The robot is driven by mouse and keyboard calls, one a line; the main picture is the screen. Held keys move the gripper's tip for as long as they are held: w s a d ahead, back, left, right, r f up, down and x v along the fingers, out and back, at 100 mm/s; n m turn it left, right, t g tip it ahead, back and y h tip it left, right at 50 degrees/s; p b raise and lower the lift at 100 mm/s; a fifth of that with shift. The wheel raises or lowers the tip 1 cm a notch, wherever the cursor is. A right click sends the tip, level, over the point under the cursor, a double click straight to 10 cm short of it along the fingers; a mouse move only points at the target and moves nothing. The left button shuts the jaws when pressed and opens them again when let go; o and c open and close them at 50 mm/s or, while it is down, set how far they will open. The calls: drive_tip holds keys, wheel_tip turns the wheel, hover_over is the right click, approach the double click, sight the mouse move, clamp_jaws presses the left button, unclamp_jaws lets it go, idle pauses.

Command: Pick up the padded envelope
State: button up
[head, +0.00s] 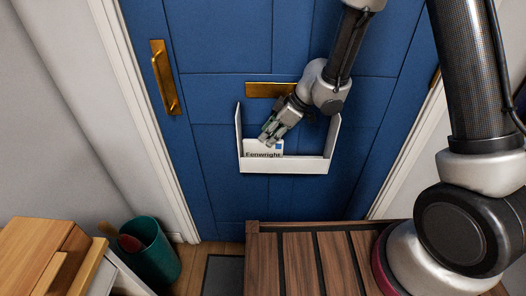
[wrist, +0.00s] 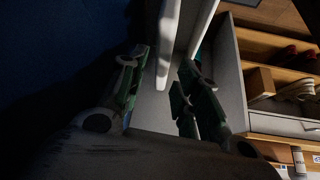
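A white envelope-like item (head: 262,148) with a small blue mark stands upright in the white letter holder (head: 302,165) on the blue door. Dark lettering like "Fenwright" shows at its foot. I cannot tell whether it is padded. My gripper (head: 269,131) is at its top edge, pointing down into the holder. In the wrist view the fingers of my gripper (wrist: 165,64) are apart, with pale upright panels between and beyond them. A pale edge lies between the fingers with no clear contact. Shadow hides which panel is the envelope.
A brass letter slot (head: 268,90) sits just above the holder, and a brass handle (head: 164,78) is on the left. A slatted wooden bench top (head: 300,262) is below. A green bin (head: 152,250) stands at lower left. Shelves with shoes (wrist: 300,88) show in the wrist view.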

sight(252, 148)
drive_tip(key=shift+x, duration=1.2)
clamp_jaws()
drive_tip(key=shift+s+r, duration=0.15)
drive_tip(key=shift+r, duration=0.05)
